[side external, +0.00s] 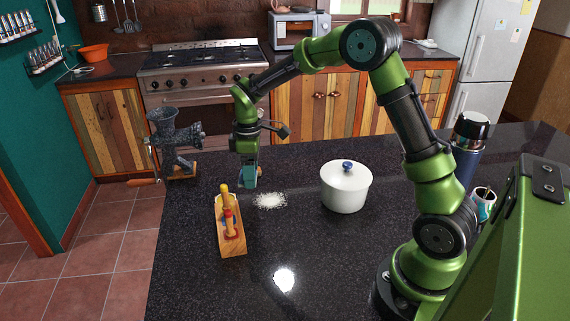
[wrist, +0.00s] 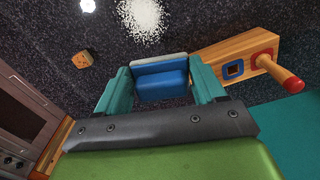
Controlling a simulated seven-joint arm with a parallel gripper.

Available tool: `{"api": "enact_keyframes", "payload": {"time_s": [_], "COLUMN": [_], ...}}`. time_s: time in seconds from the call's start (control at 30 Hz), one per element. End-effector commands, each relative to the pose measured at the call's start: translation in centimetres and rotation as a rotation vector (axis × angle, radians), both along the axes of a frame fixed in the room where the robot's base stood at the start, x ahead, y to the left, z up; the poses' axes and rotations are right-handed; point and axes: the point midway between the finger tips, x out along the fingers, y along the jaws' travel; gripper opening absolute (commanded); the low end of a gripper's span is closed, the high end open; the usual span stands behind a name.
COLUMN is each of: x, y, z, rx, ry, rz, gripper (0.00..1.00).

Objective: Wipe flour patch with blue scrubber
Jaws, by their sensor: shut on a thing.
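My gripper (side external: 249,180) points down just above the dark counter, behind and slightly left of the white flour patch (side external: 269,200). In the wrist view its two teal fingers (wrist: 160,88) are shut on the blue scrubber (wrist: 161,82), which has a pale grey layer along its far edge. The scrubber is apart from the flour in that view, where the patch (wrist: 143,16) lies beyond it at the top. I cannot tell whether the scrubber touches the counter. In the side view the fingers largely hide it.
A wooden block with pegs (side external: 230,240) stands left of the flour; it also shows in the wrist view (wrist: 212,50). A white pot (side external: 346,188) stands to the right. A grinder (side external: 175,143) is at the back left. A small wooden piece (wrist: 83,59) shows in the wrist view.

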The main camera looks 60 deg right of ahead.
Motion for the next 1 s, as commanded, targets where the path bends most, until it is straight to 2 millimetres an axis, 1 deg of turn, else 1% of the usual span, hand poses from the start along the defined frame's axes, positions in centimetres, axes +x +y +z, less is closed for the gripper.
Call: {"api": "enact_keyframes", "payload": {"time_s": [0.03, 0.1, 0.23, 0.47, 1.0], "x": [-0.3, -0.4, -0.3, -0.3, -0.3], "y": [0.4, 0.4, 0.3, 0.2, 0.2], "z": [-0.2, -0.5, -0.6, -1.6, -6.4], "rx": [-0.003, -0.007, -0.014, -0.012, -0.013], "ry": [-0.001, -0.002, -0.009, -0.008, -0.007], "rz": [0.084, 0.168, 0.254, 0.271, 0.268], "gripper": [0.45, 0.45, 0.45, 0.45, 0.45]}}
